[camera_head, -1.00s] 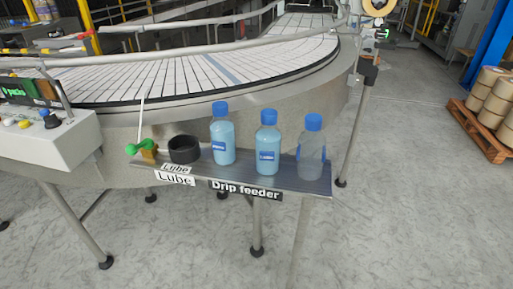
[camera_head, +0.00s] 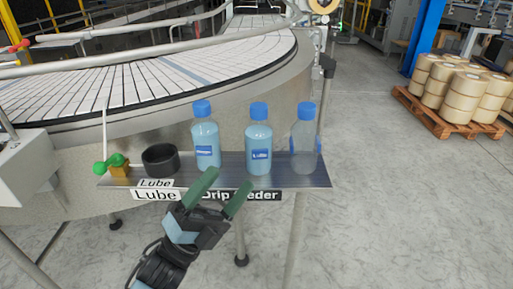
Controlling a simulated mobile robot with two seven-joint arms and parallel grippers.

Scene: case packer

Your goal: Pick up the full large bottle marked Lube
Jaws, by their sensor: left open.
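The bottle marked Lube (camera_head: 258,142) stands upright on a narrow shelf (camera_head: 318,180), filled with light blue liquid and capped in blue. A similar full blue bottle (camera_head: 205,140) with a blue label stands to its left; that label is too small to read. A clear bottle (camera_head: 303,142) with a blue cap stands to its right and looks mostly empty. My left gripper (camera_head: 223,184) is open and empty, its green fingers in front of the shelf's edge, below and between the two full bottles. My right gripper does not show.
A black cup (camera_head: 160,159) and a green-handled valve (camera_head: 110,163) sit on the shelf's left part. "Lube" and "Drip feeder" labels are on its front edge. The curved conveyor (camera_head: 150,80) runs behind. A pallet (camera_head: 460,124) of rolls stands at the right. The floor in front is clear.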

